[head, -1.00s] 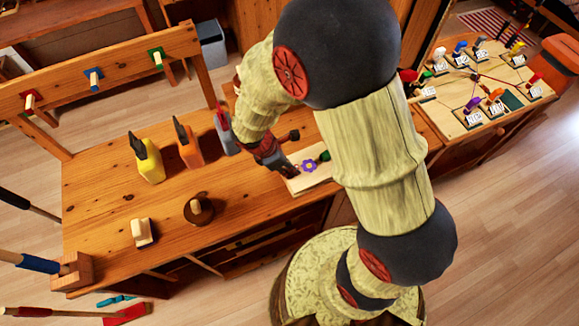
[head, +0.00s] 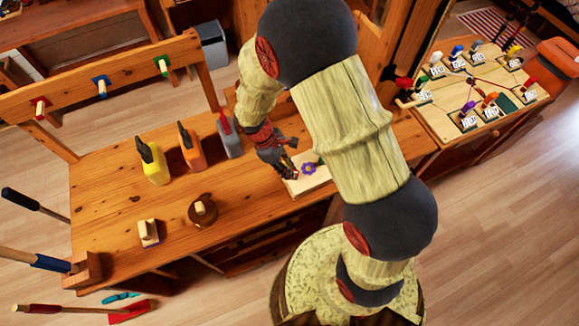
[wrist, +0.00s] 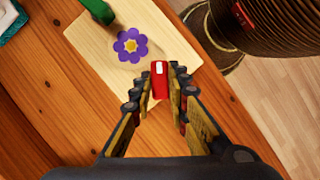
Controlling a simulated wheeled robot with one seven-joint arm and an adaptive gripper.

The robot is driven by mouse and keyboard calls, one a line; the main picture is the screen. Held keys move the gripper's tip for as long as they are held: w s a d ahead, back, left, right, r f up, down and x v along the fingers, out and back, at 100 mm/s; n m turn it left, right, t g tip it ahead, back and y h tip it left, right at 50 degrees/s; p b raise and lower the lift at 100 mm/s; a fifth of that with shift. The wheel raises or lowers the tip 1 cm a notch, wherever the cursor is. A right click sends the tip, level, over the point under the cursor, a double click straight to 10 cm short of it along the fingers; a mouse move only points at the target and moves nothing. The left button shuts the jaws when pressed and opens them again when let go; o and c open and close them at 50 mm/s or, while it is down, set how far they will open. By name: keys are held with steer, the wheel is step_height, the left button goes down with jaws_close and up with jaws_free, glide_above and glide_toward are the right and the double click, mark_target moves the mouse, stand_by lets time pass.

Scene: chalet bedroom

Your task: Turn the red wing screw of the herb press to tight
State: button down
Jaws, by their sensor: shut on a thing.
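The herb press is a pale wooden board (head: 310,186) at the front edge of the workbench, with a purple flower (head: 309,169) lying on it. The board (wrist: 95,40) and the flower (wrist: 130,45) also show in the wrist view. The red wing screw (wrist: 160,80) stands near the board's edge, with a white mark on its top. My gripper (wrist: 162,84) is shut on the red wing screw, one finger on each side. In the head view my gripper (head: 290,163) is at the board's left end, and the screw cannot be made out there.
A green part (wrist: 98,10) stands on the board beyond the flower. Yellow (head: 153,162), orange (head: 190,148) and grey (head: 229,135) bottles stand left of my gripper. A round brown piece (head: 203,211) and a small block (head: 148,233) lie nearer the front. The bench between is clear.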

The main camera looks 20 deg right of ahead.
steer(key=m+y+p, duration=0.1)
steer(key=m, duration=0.1)
steer(key=m+g+p, duration=0.1)
steer(key=m, duration=0.2)
steer(key=shift+w+d+r+m+y, duration=0.1)
steer(key=shift+w+d+m+y, duration=0.05)
steer(key=shift+m+y, duration=0.2)
steer(key=shift+d+m+g+y+p, duration=0.1)
steer(key=shift+m+g+y+p, duration=0.3)
steer(key=shift+m, duration=0.75)
steer(key=shift+m+g+y+p, duration=0.1)
steer(key=shift+m+y+p, duration=0.4)
steer(key=shift+m, duration=0.6)
steer(key=c, duration=1.7)
jaws_free()
steer(key=v, duration=1.1)
steer(key=shift+w+r, duration=0.15)
steer(key=shift+r, duration=0.25)
